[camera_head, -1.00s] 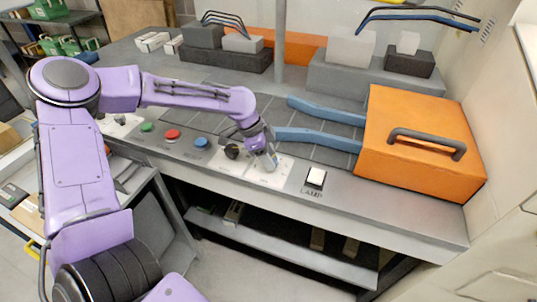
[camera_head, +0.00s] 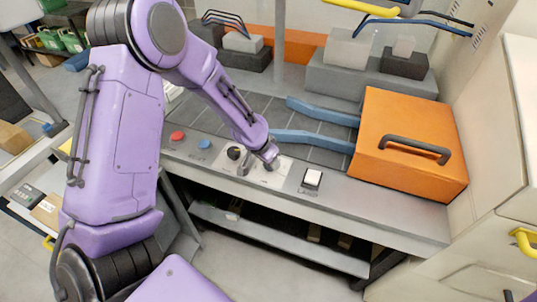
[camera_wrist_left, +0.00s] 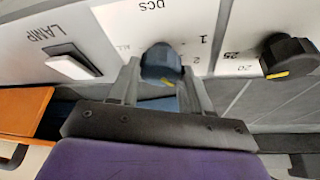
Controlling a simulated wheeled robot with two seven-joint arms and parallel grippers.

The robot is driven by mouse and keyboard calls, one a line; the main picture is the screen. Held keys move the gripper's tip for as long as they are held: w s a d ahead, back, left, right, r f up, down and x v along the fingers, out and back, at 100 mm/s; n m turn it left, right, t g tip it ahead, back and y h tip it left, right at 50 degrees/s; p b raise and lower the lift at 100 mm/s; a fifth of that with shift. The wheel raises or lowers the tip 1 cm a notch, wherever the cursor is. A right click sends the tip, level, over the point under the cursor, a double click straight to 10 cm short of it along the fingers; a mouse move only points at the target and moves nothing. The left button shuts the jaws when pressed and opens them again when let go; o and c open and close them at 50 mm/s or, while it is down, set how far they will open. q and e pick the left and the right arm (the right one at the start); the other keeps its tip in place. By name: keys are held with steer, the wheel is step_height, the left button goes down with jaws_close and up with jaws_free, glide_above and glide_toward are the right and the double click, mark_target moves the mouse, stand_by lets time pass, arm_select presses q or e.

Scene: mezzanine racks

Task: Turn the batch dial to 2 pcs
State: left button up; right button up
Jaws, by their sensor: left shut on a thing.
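The batch dial (camera_wrist_left: 160,62) is a dark round knob on a white plate marked PCS, with ALL and 1 legible beside it in the left wrist view. A yellow mark shows on its lower edge; which label it points at is unclear. My left gripper (camera_head: 269,164) is shut on this dial at the panel's front strip, one finger on each side of the knob. In the head view the gripper largely hides the dial. My right gripper is not in view.
A second black dial (camera_head: 234,153), marked 20 and 25 in the wrist view, is beside it. A white lamp switch (camera_head: 312,177) is on the other side. Blue (camera_head: 204,145) and red (camera_head: 177,136) buttons lie further left. An orange box (camera_head: 408,150) stands at right.

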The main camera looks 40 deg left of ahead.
arm_select(q)
steer(key=n+y+p, duration=0.1)
steer(key=n+p, duration=0.1)
steer(key=n, duration=0.1)
steer(key=shift+r+n+y, duration=0.15)
steer(key=shift+n+y, duration=0.15)
steer(key=shift+d+n+p, duration=0.1)
steer(key=shift+n+p, duration=0.45)
steer(key=shift+n, duration=0.05)
steer(key=o, duration=1)
steer(key=shift+f, duration=0.2)
steer(key=shift+o, duration=0.2)
steer(key=shift+r, duration=0.15)
steer(key=b+v, duration=0.1)
steer(key=v, duration=0.9)
steer(key=shift+d+r, duration=0.15)
steer(key=shift+d, duration=0.05)
steer(key=shift+w, duration=0.1)
